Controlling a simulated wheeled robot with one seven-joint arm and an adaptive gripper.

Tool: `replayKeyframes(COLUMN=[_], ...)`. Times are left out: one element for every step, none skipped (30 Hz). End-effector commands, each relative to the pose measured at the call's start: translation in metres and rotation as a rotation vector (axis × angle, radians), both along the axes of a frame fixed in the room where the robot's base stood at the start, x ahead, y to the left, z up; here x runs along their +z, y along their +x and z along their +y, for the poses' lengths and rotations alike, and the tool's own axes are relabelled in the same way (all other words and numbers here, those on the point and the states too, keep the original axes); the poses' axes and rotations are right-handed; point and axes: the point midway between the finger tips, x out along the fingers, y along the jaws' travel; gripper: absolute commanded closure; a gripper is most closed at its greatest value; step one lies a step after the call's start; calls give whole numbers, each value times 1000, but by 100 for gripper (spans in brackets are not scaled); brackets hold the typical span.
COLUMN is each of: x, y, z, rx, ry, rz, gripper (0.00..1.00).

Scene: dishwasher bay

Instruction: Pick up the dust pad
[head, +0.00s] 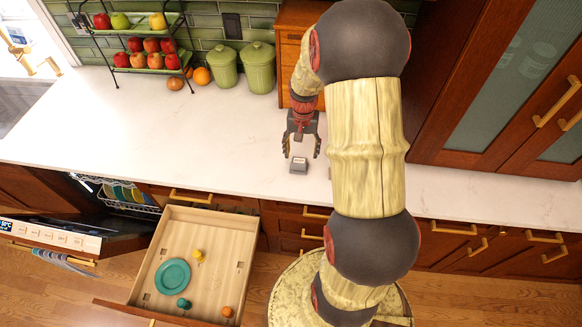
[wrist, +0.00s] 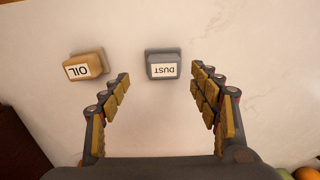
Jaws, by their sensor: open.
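The dust pad (head: 299,165) is a small grey block on the white counter. In the wrist view the dust pad (wrist: 163,64) shows a white label reading DUST, upside down. My gripper (head: 301,153) is open and empty, pointing down over the counter at the pad. In the wrist view the pad lies between and slightly beyond the fingertips of my gripper (wrist: 160,74), with a gap on both sides and no visible contact.
A tan block labelled OIL (wrist: 84,66) sits left of the dust pad in the wrist view; my arm seems to hide it in the head view. Green canisters (head: 258,68) and a fruit rack (head: 150,62) stand behind. An open drawer (head: 212,222) juts out below the counter.

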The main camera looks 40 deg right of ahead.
Motion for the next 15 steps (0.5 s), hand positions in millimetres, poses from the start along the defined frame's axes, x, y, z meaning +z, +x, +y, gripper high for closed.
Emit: replayKeyframes(x=[-7, -10, -14, -17, -19, -21, -22, -25, -29, -33, -37, -43, -48, -52, -58], y=[0, 0, 0, 0, 0, 0, 1, 1, 1, 2, 2, 3, 4, 4, 4], z=[1, 1, 1, 1, 1, 1, 1, 2, 2, 2, 3, 3, 3, 3, 3], rx=[1, 1, 2, 2, 2, 2, 2, 2, 2, 3, 3, 3, 3, 3, 2], ry=[1, 1, 2, 2, 2, 1, 2, 2, 1, 2, 2, 2, 2, 2, 2], rz=[2, 2, 3, 3, 3, 2, 1, 1, 2, 3, 3, 3, 3, 3, 3], gripper=[38, 38, 38, 38, 38, 38, 38, 38, 38, 38, 38, 38, 38, 38, 38])
